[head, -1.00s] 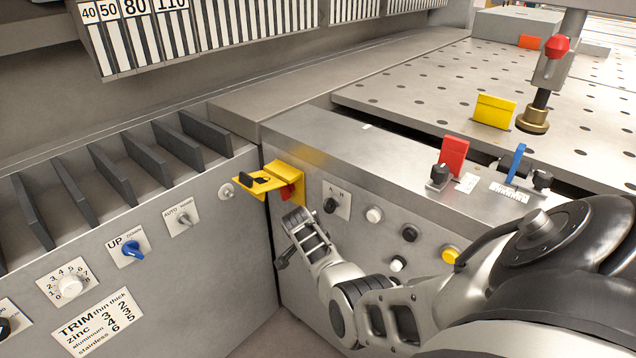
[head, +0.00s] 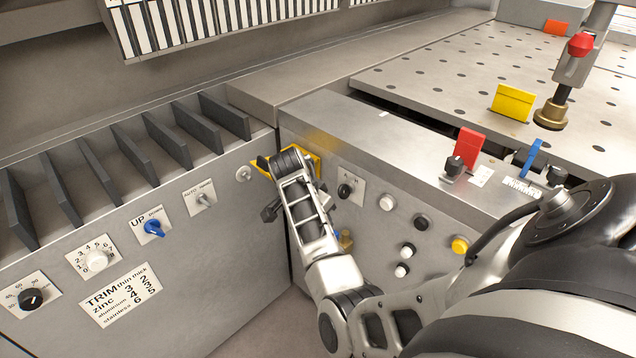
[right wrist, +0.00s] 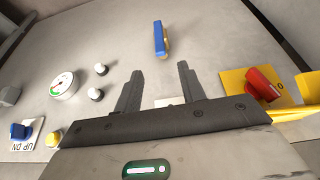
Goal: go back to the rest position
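My right arm (head: 318,240) comes in from the right in the head view and stands up in front of the machine's inner corner. Its upper end covers most of a yellow bracket (head: 317,166). The gripper fingers are not clear there. In the right wrist view my right gripper (right wrist: 158,75) has its two dark fingers apart, with nothing between them. A blue handle (right wrist: 159,38) lies beyond the fingertips, apart from them. A red switch (right wrist: 262,86) on a yellow plate is to the right of the fingers. My left gripper is not in view.
The right front panel carries black, white and yellow buttons (head: 460,245). The left panel has a blue knob (head: 154,228) and other dials. A perforated table (head: 440,80) with a yellow block (head: 512,102) lies behind. The wrist view also shows a round gauge (right wrist: 64,85).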

